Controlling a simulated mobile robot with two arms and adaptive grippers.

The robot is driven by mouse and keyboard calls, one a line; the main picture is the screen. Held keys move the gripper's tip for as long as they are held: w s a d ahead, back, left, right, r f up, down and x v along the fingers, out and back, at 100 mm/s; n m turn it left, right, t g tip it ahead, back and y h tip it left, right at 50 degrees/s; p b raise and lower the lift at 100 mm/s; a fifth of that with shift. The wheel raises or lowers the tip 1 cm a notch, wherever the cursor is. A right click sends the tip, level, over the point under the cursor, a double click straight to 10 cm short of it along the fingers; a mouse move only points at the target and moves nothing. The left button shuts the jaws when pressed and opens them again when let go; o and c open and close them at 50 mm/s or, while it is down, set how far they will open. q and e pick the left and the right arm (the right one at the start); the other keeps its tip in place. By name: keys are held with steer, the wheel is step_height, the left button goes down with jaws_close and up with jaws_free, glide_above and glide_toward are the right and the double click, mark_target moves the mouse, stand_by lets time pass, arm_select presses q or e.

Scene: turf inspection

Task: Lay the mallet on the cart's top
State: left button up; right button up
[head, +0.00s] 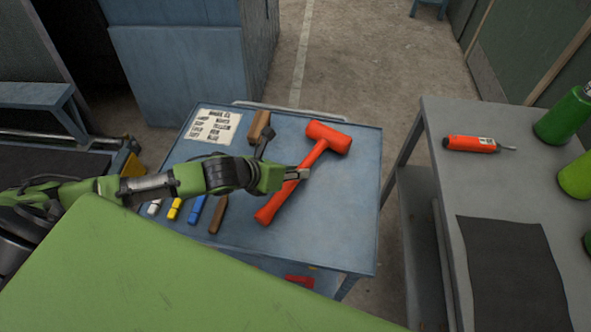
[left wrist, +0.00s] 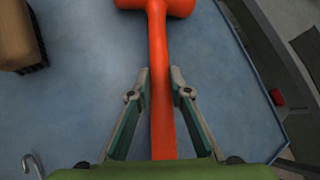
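The red-orange mallet (head: 327,136) lies on a blue metal top (head: 340,235), which has a rail along its far edge and looks like a cart. Its head is toward the far side and its handle runs toward the near left. In the left wrist view the mallet's handle (left wrist: 160,95) runs between the two fingers. My left gripper (head: 286,154) is open above the handle, with a finger on each side (left wrist: 160,78). Small gaps seem to show between fingers and handle. My right gripper is not in view.
A lettered card (head: 209,126), a brown block (head: 259,127) and several small coloured items (head: 195,209) lie on the blue top. To the right, a grey table (head: 450,185) holds an orange tool (head: 470,144), green bottles (head: 565,115) and a dark mat (head: 510,270).

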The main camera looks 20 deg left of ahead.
arm_select(q)
steer(key=o, duration=0.4)
steer(key=b+v, duration=0.2)
steer(key=v, duration=1)
steer(key=shift+r, duration=0.2)
